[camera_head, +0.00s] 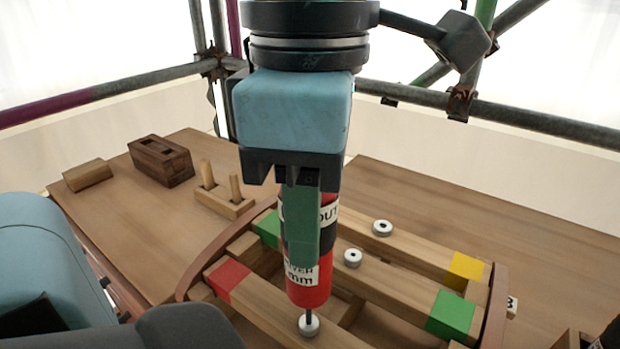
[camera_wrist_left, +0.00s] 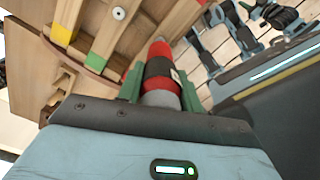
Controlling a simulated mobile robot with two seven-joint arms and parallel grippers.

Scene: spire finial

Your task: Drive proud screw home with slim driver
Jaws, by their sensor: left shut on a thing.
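My left gripper (camera_head: 303,235) hangs from the top of the head view, shut on a red driver (camera_head: 309,290) with a black band and white labels. The driver is near upright, with its thin dark shaft pointing down. Its tip is at the pale round head of a screw (camera_head: 308,325) in the front wooden bar; whether it is seated cannot be told. Two more round screw heads (camera_head: 352,258) (camera_head: 382,228) sit on the bars behind. In the left wrist view the driver (camera_wrist_left: 160,75) stands between the green fingers. My right gripper is not clearly seen.
The wooden frame (camera_head: 400,285) has bars with red, green and yellow patches. A dark slotted block (camera_head: 160,160), a small wooden block (camera_head: 87,174) and a pegged holder (camera_head: 224,203) stand at the left back. Scaffold tubes (camera_head: 520,118) run behind the table.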

